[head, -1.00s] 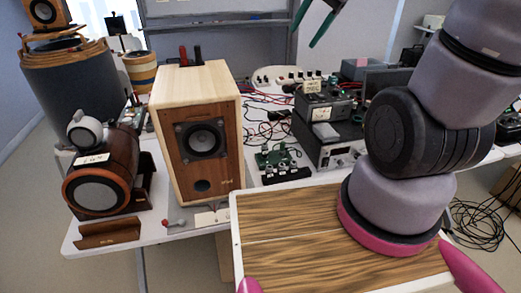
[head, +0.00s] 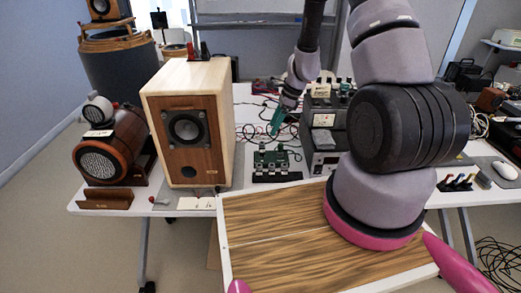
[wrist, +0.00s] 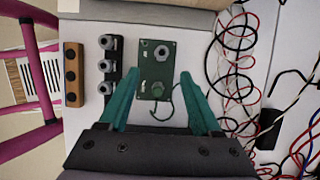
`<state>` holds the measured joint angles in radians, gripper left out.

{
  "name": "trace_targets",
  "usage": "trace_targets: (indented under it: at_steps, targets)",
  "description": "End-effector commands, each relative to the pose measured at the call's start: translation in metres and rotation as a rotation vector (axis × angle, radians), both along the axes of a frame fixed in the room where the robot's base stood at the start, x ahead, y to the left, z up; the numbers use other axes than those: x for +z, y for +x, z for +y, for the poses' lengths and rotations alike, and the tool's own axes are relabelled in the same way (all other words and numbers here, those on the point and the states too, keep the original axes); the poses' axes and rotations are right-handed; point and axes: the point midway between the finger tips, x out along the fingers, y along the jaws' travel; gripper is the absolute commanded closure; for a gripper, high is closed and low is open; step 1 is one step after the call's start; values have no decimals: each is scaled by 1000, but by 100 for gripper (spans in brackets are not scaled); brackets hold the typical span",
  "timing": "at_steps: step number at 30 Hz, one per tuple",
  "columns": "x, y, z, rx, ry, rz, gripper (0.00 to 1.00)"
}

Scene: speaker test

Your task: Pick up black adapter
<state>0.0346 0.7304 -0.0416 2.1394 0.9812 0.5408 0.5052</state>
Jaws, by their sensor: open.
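My gripper (head: 278,118) has teal fingers and hangs above the table, right of the wooden speaker. In the wrist view my gripper (wrist: 158,76) is open, with nothing held between its fingers. A green circuit board (wrist: 155,66) lies below, in the gap between the fingertips. A small black block (wrist: 268,130) lies among the cables right of the fingers in the wrist view. It may be the black adapter, but I cannot tell for sure. I cannot make it out in the head view.
A wooden speaker (head: 187,130) stands left of the gripper. A black strip with grey knobs (wrist: 106,65) lies beside the board. Stacked instruments (head: 325,140) stand to the right. Red, black and white cables (wrist: 232,45) spread over the white table. A round brown speaker (head: 105,150) sits far left.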

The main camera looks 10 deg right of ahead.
Motion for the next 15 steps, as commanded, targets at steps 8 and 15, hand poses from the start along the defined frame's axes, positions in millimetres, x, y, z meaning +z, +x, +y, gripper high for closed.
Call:
trace_targets:
  at_steps: [8,15]
  targets:
    - [-40,3,16,1,1,3,35]
    - [-58,5,23,0,1,3,35]
